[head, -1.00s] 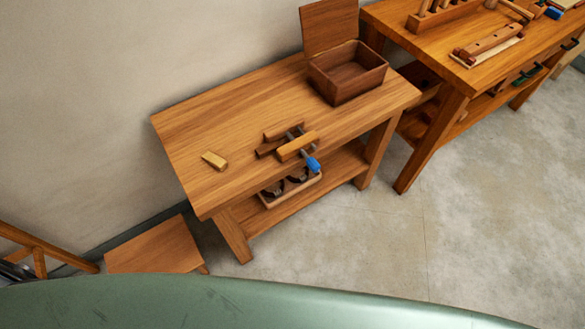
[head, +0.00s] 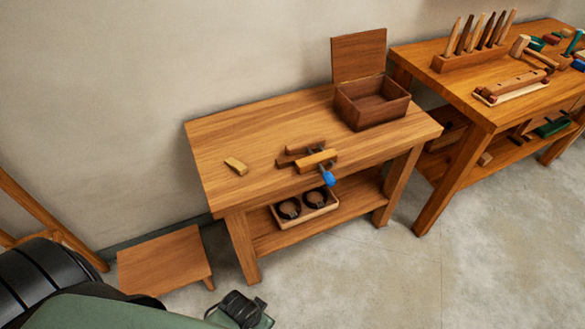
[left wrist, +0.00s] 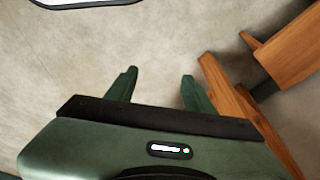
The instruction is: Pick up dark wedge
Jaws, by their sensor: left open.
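A dark brown wooden piece (head: 284,161), which looks like the dark wedge, lies on the small wooden table (head: 222,200) in the head view. It lies against the left side of a wooden clamp (head: 317,160) with a blue handle end, which partly hides it. A lighter yellowish wedge (head: 235,166) lies apart to its left. My left gripper (left wrist: 159,76) shows in the left wrist view, its two green fingers apart with nothing between them, over the floor. The dark wedge is not in that view. My right gripper is not in view.
An open-lidded box (head: 372,103) stands at the table's back right. A tray (head: 293,222) with two round dark items sits on the lower shelf. A low stool (head: 163,259) stands left, a larger workbench (head: 430,70) right. The floor in front is clear.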

